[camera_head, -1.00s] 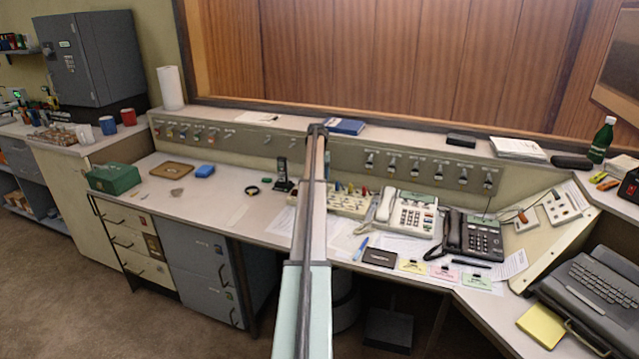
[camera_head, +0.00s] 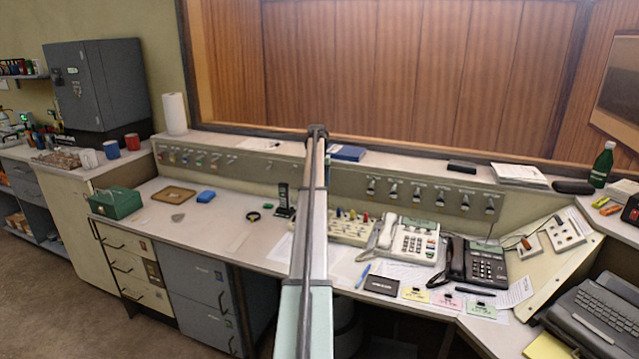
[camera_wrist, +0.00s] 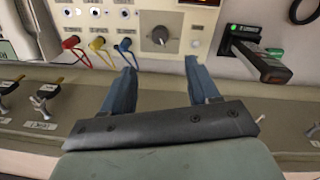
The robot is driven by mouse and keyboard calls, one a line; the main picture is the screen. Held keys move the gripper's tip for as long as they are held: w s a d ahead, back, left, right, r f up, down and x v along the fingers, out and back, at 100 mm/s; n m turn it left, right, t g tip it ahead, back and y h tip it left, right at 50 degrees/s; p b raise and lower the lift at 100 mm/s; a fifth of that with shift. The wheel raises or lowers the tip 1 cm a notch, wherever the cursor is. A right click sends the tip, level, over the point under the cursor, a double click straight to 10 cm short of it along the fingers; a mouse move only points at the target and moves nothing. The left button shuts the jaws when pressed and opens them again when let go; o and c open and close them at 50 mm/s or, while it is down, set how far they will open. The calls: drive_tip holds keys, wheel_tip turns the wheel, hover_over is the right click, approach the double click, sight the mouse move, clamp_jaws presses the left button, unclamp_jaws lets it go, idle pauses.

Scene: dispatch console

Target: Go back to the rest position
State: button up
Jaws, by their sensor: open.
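My gripper (camera_wrist: 160,64) shows in the wrist view with its two blue fingers spread apart and nothing between them. It is over the pale desk near the back switch panel (camera_wrist: 45,125). A cream box with a dark knob (camera_wrist: 159,37) and red, yellow and blue plugs lies beyond the fingertips. In the head view my arm runs up the middle of the picture and hides the gripper.
The cream plug box (camera_head: 349,232), white phone (camera_head: 415,241), black phone (camera_head: 478,262) and cordless handset (camera_head: 283,198) stand near my arm. A green box (camera_head: 115,204) is on the left.

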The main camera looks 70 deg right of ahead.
idle(0.3)
